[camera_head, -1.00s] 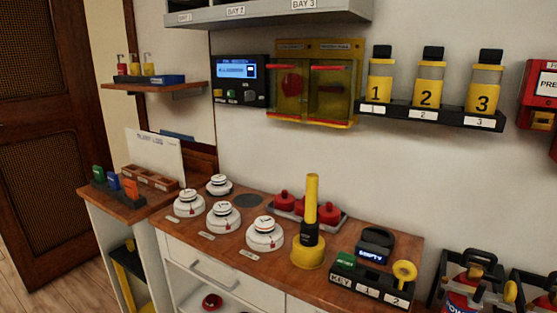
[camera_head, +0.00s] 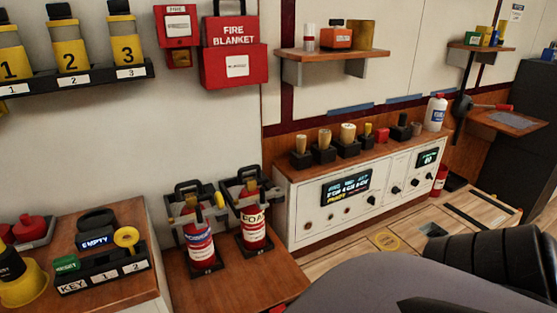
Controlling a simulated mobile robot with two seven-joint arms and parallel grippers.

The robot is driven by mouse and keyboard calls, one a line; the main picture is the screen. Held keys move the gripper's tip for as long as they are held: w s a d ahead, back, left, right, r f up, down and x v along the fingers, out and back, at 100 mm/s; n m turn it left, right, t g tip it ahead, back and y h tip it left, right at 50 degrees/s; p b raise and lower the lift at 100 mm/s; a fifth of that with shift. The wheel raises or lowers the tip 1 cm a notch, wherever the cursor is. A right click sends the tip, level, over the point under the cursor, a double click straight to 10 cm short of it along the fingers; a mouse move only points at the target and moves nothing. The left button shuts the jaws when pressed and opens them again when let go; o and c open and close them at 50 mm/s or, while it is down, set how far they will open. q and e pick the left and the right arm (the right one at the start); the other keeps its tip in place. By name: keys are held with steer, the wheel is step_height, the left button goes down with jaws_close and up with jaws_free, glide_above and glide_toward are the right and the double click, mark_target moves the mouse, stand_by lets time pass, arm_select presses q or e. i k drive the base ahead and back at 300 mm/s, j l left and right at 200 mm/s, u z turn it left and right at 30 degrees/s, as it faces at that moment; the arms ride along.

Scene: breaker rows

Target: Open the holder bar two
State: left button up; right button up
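Two red extinguishers stand side by side in black holders on a low wooden shelf. The left extinguisher (camera_head: 199,246) has a blue and white label, and a yellow round knob (camera_head: 220,200) shows at its upper right. Each holder has a black frame with a bar across the upper part of the bottle: the left holder (camera_head: 192,190) and the right holder (camera_head: 246,178). I cannot make out a number on either, and both bars look closed around the bottles. Neither gripper shows clearly; a grey and black part of my arm fills the bottom right.
A wooden counter with a key rack (camera_head: 103,271) stands left of the extinguishers. A white control console (camera_head: 345,197) with several knobs stands to the right. A red fire blanket box (camera_head: 235,50) hangs above. The wall between is clear.

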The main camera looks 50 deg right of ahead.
mark_target(260, 200)
steer(key=z, duration=1.55)
